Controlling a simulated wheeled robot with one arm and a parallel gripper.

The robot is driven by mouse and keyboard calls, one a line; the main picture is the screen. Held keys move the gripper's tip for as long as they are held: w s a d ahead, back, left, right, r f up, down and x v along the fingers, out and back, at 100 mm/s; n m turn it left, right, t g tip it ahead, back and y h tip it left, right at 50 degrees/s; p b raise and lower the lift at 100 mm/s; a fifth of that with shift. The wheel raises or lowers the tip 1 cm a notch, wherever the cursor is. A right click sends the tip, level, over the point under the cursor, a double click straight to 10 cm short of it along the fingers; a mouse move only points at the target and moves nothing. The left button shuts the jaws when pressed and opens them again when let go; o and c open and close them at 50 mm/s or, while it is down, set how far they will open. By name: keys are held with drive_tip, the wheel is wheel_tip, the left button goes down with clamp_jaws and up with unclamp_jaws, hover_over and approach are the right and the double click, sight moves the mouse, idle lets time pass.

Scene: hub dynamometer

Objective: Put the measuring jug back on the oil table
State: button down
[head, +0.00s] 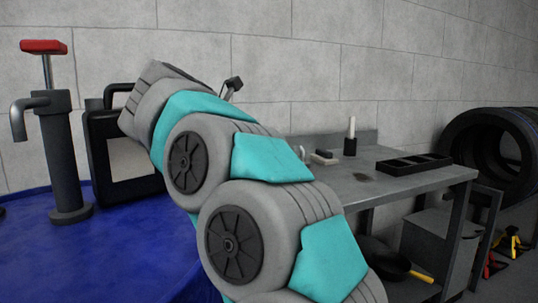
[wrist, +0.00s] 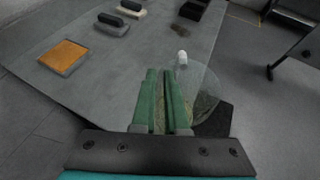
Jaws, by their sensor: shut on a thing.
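My gripper (wrist: 165,100) shows in the wrist view with its two green fingers close together, shut on the clear measuring jug (wrist: 208,84). The jug's round transparent outline shows just right of the fingers, with a yellowish tint low down; the fingers hide part of it. The jug is over the right part of a grey metal table (wrist: 115,75); whether it touches the top I cannot tell. In the head view my arm hides the gripper and jug. No label shows which surface is the oil table.
The grey table holds an orange pad (wrist: 63,57), dark blocks (wrist: 112,25), a black divided tray (head: 415,164) and a dark bottle with a white top (head: 350,137). A blue surface (head: 95,250) at left bears a pump (head: 62,150) and black canister (head: 103,150). Tyres (head: 490,150) stand right.

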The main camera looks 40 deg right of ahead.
drive_tip(key=w+d+f+p, duration=0.2)
drive_tip(key=w+d+f, duration=0.2)
drive_tip(key=w, duration=0.4)
drive_tip(key=shift+d, duration=0.75)
drive_tip(key=shift+f, duration=0.3)
drive_tip(key=c, duration=0.9)
unclamp_jaws()
drive_tip(key=shift+c, duration=0.2)
drive_tip(key=b+v, duration=0.1)
drive_tip(key=v, duration=1.1)
drive_tip(key=shift+r, duration=0.2)
